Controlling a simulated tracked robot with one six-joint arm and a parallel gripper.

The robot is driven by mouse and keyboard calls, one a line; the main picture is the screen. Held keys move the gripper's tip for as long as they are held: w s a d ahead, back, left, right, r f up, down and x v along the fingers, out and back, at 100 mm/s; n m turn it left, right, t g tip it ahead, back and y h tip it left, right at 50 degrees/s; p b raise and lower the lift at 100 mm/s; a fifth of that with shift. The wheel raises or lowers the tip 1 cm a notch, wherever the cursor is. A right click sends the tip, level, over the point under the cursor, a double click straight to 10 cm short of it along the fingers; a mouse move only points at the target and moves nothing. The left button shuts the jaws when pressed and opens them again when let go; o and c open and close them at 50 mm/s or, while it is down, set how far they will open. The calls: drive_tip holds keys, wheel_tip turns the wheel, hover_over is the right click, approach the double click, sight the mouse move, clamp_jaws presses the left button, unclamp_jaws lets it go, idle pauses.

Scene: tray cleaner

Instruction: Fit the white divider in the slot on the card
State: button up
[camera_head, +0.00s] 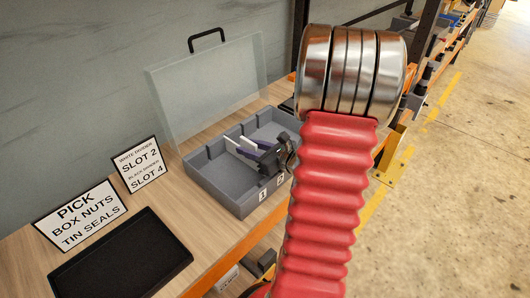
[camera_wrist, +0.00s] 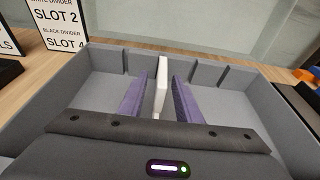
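The white divider (camera_wrist: 161,85) stands upright in the grey box, between the two purple fingers of my gripper (camera_wrist: 160,92). In the wrist view a narrow gap shows on each side of it, so the fingers look open around it. Its far end is at the box's far wall, between notches seen left and right; whether it is seated in a slot I cannot tell. In the head view the divider (camera_head: 234,146) and my gripper (camera_head: 252,148) are inside the box (camera_head: 212,187). The card (camera_head: 140,164) reads white divider slot 2, black divider slot 4.
Number labels sit on the box's near wall. A clear panel (camera_head: 208,85) with a black handle stands behind the box. A second sign (camera_head: 84,213) reads pick box nuts, tin seals. A black tray (camera_head: 120,255) lies at the left of the wooden bench.

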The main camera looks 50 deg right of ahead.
drive_tip(key=v, duration=1.3)
drive_tip(key=shift+s, duration=0.15)
drive_tip(key=shift+a, duration=0.1)
idle(0.7)
drive_tip(key=shift+w+a+r+n, duration=0.15)
drive_tip(key=shift+w+a+n, duration=0.05)
drive_tip(key=shift+a+n, duration=0.1)
drive_tip(key=a+r+n+g+y, duration=0.2)
drive_tip(key=a+n+g+y, duration=0.55)
drive_tip(key=a+n, duration=1.55)
drive_tip(key=s+a+r+n+g+h, duration=0.1)
drive_tip(key=s+a+r+n+h, duration=0.2)
drive_tip(key=a+r+n+h, duration=0.4)
drive_tip(key=a+n, duration=0.1)
drive_tip(key=n, duration=0.4)
drive_tip(key=shift+r+h, duration=0.15)
drive_tip(key=shift+h, duration=0.2)
